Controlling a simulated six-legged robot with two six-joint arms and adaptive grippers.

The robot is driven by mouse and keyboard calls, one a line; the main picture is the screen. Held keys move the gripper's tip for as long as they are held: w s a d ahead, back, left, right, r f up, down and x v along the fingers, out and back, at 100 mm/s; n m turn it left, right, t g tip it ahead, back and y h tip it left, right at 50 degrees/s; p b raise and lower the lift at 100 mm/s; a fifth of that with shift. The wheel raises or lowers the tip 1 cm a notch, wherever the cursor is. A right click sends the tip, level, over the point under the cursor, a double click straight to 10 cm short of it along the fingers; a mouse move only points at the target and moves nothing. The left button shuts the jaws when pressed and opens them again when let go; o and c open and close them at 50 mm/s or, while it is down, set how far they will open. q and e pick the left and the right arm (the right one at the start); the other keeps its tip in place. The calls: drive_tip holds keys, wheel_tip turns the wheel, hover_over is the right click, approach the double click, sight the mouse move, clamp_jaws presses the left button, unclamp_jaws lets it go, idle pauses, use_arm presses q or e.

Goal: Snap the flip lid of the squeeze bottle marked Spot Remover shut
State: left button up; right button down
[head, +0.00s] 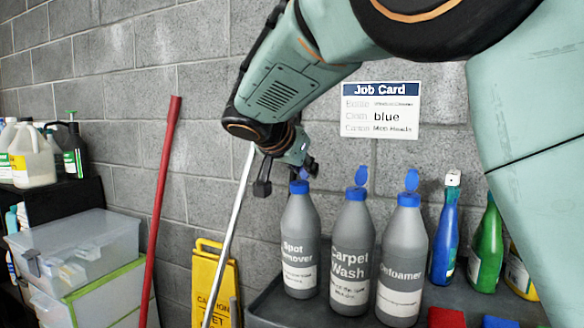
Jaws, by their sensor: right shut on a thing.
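The grey squeeze bottle marked Spot Remover (299,245) stands upright on a dark shelf top (265,305), leftmost of three similar bottles. Its blue cap (299,187) shows at the top, and my right gripper (290,177) is right at it, coming from above and the left. The gripper is shut on the lid part of this cap. The fingers hide most of the flip lid, so I cannot tell its angle. My left gripper is out of view.
The Carpet Wash bottle (352,255) and Defoamer bottle (402,262) stand close on the right, blue flip lids raised. Spray bottles (445,235) stand farther right. A red pole (162,200), a yellow caution sign (208,285) and a clear bin (70,250) are left. A job card (381,110) hangs behind.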

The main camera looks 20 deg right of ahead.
drive_tip(key=shift+s+f, duration=0.1)
drive_tip(key=shift+f, duration=0.3)
drive_tip(key=c, duration=1.5)
unclamp_jaws()
drive_tip(key=o, duration=0.4)
drive_tip(key=shift+w, duration=0.25)
drive_tip(key=shift+s+r, duration=0.2)
drive_tip(key=shift+r, duration=0.1)
wheel_tip(320, 180, up, 10)
drive_tip(key=shift+f, duration=0.1)
drive_tip(key=shift+c, duration=0.4)
